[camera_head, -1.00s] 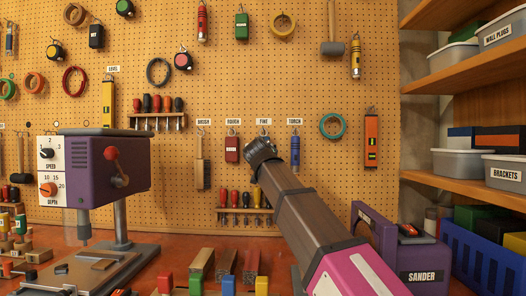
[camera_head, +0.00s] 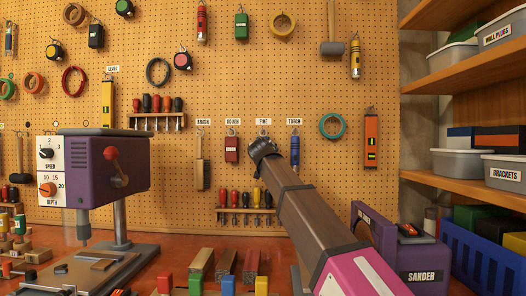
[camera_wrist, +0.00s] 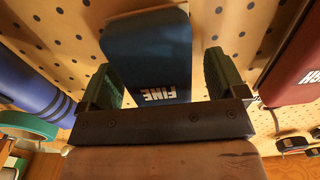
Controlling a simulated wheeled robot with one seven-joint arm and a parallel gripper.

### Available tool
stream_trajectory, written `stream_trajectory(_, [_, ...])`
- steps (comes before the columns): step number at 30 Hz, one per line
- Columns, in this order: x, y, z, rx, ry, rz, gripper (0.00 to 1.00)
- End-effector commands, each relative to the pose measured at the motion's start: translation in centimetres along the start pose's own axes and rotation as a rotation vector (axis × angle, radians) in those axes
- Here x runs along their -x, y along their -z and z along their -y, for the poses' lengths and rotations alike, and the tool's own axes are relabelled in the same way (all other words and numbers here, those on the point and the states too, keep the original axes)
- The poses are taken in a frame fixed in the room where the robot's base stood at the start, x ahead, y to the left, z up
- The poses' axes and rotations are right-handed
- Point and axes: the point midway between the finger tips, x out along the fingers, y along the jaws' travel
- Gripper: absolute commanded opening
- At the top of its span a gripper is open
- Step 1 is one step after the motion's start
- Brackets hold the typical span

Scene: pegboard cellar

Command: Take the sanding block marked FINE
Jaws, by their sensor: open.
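The sanding block marked FINE (camera_wrist: 147,48) is dark blue with white lettering, upside down in the wrist view, and hangs against the pegboard. My gripper (camera_wrist: 160,76) is open, with one dark green finger pad on each side of the block. I cannot tell whether either pad touches it. In the head view my gripper (camera_head: 263,150) is at the pegboard just below the FINE label (camera_head: 263,121) and hides most of the block.
The red ROUGH block (camera_head: 232,149) hangs to the left and the blue torch (camera_head: 295,150) to the right, both close by. A screwdriver rack (camera_head: 245,209) is below. The purple drill press (camera_head: 105,165) and purple sander (camera_head: 415,255) stand on the bench.

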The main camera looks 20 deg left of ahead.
Motion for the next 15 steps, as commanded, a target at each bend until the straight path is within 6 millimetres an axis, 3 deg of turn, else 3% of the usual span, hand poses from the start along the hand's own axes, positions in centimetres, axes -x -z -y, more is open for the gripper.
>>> stream_trajectory(1, [0.02, 0.0, 0.0, 0.0, 0.0, 0.0, 0.83])
stream_trajectory(6, [0.03, 0.0, -0.01, 0.0, 0.0, 0.0, 0.33])
stream_trajectory(15, [0.02, 0.17, 0.0, 0.0, 0.0, -0.001, 0.33])
